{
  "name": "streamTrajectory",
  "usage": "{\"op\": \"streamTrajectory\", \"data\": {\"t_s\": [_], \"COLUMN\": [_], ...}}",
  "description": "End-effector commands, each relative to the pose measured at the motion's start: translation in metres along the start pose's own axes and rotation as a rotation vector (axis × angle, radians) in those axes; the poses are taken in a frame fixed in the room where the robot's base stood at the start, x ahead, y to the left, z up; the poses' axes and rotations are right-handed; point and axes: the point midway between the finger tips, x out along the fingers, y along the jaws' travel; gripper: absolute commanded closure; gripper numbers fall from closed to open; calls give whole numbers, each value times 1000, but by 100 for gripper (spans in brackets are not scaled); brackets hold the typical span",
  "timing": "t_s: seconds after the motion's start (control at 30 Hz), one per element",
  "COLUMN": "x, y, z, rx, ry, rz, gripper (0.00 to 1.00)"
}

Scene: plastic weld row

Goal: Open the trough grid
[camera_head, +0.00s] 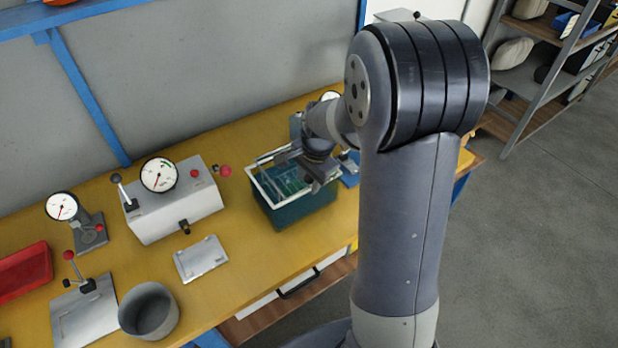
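A dark green trough (290,217) stands on the yellow workbench near its front edge. A pale rim or frame (262,191) runs around its top, and thin light lines show inside over a green interior. I take these lines to be the grid, but cannot tell clearly whether it lies flat or is raised. My gripper (322,183) is over the right part of the trough, close to the rim. Its fingers are small and partly hidden, so I cannot tell whether they touch the grid.
Left of the trough stand a grey gauge box (180,215) with levers, a metal plate (201,258), a grey pot (149,311) and a red tray (24,270). A blue item (349,177) lies just right of the trough. Bench space in front of the trough is clear.

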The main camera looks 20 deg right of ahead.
Motion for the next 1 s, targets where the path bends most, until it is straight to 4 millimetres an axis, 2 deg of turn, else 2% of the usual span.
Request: {"op": "streamTrajectory", "data": {"t_s": [0.03,0.43,0.77,1.0], "x": [0,0,-2,-16], "y": [0,0,-1,-7], "z": [0,0,0,-1], "rx": [0,0,0,0], "ry": [0,0,0,2], "rz": [0,0,0,-3], "gripper": [69,100,100,100]}}
